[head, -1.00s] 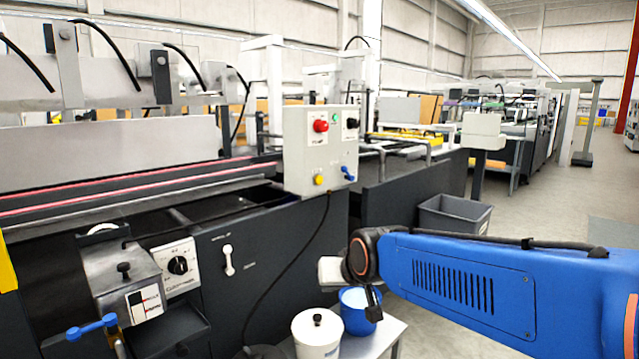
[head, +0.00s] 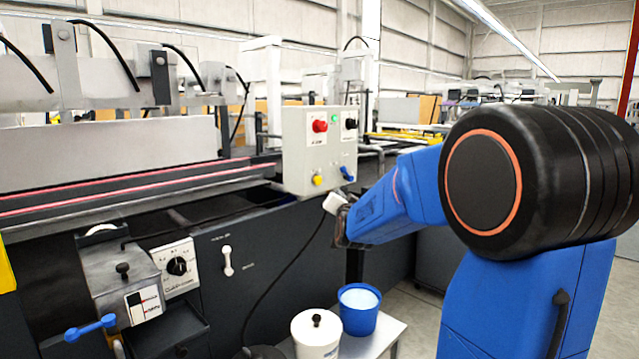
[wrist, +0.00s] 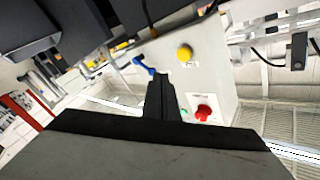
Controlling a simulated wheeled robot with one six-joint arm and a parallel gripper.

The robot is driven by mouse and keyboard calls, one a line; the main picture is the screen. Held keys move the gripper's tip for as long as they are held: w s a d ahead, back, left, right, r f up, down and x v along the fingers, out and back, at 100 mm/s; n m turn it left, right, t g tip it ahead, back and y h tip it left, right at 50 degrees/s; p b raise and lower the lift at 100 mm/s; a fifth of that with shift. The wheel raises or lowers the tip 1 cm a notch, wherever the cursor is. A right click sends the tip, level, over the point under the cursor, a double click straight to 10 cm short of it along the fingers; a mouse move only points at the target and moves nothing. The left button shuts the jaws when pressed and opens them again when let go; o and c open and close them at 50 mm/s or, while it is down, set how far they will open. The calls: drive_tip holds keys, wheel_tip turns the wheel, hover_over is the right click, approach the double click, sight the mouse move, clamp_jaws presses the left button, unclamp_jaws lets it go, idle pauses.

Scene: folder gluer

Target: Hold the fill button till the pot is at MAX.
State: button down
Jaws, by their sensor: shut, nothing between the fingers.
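The grey control box (head: 301,152) carries a yellow button (head: 318,180) at its lower left, a blue lever (head: 347,174), a red button (head: 320,126), a green button and a black knob. The yellow button also shows in the wrist view (wrist: 184,53). My gripper (head: 332,203) is just below the box in the head view. In the wrist view its shut fingers (wrist: 161,82) point toward the box face, beside the yellow button and apart from it in the picture. The grey metal pot (head: 108,268) at lower left has a gauge plate (head: 143,304); its markings are too small to read.
A white lidded tub (head: 316,335) and a blue bucket (head: 359,309) of white liquid stand on a small table (head: 393,334) below my arm. A dial panel (head: 177,267) is beside the pot. A black cable hangs from the control box.

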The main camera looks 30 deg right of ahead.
sight(318, 181)
drive_tip(key=shift+m+t+h, duration=0.4)
drive_tip(key=shift+m+h, duration=0.3)
drive_tip(key=shift+h, duration=0.1)
drive_tip(key=shift+w+d+r, duration=0.15)
drive_tip(key=shift+w+d, duration=0.15)
drive_tip(key=shift+d, duration=0.3)
drive_tip(key=shift+w+d+r, duration=0.2)
drive_tip(key=shift+w+d, duration=0.15)
drive_tip(key=shift+d, duration=0.2)
drive_tip(key=shift+w+d+r, duration=0.15)
drive_tip(key=shift+w+d, duration=0.15)
drive_tip(key=shift+d, duration=0.3)
drive_tip(key=shift+w, duration=0.1)
drive_tip(key=w+a, duration=0.3)
drive_tip(key=w, duration=0.5)
drive_tip(key=shift+w, duration=0.2)
drive_tip(key=shift+w+a, duration=0.15)
drive_tip(key=shift+w, duration=0.1)
drive_tip(key=shift+w+a, duration=0.2)
drive_tip(key=shift+w, duration=0.25)
idle(1.2)
drive_tip(key=shift+s+d, duration=0.1)
idle(1.1)
drive_tip(key=shift+s+d, duration=0.25)
drive_tip(key=shift+s, duration=0.5)
